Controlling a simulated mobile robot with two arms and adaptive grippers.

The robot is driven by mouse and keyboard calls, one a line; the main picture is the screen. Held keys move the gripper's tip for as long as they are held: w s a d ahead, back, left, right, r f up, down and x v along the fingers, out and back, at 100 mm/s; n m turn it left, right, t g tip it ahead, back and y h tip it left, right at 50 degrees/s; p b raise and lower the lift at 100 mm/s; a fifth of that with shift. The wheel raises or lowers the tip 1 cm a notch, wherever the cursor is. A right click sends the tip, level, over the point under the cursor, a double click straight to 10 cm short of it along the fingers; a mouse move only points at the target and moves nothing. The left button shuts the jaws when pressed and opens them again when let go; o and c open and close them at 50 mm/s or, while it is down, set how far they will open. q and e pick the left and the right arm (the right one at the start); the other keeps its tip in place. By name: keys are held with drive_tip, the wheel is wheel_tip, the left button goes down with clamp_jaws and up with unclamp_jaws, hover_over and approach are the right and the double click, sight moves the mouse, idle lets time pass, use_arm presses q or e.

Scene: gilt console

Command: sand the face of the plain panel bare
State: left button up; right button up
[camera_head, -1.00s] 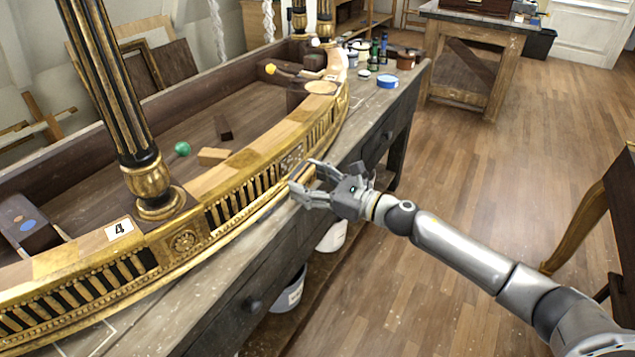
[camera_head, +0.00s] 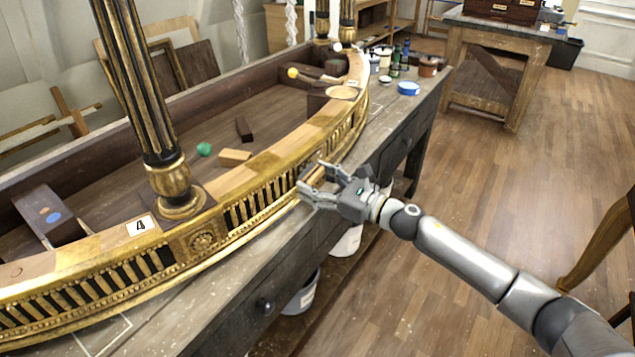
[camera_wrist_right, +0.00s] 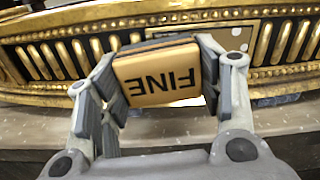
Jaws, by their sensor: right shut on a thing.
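The gilt console (camera_head: 235,218) runs diagonally along the bench with its carved front facing me. My right gripper (camera_head: 312,186) is at this front and is shut on a sanding block (camera_head: 318,174). In the right wrist view the block (camera_wrist_right: 160,75) is tan with a dark layer and reads "FINE" upside down, held between both fingers (camera_wrist_right: 160,85). A pale patch with small dots (camera_wrist_right: 236,38) shows just right of the block; it seems to be part of the plain panel. The block and fingers hide the rest. I cannot tell whether the block touches the face. My left gripper is out of view.
A rosette block (camera_head: 203,242), a column (camera_head: 160,150) and a card marked 4 (camera_head: 140,225) are left of the gripper.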

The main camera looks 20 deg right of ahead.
drive_tip(key=shift+x, duration=0.9)
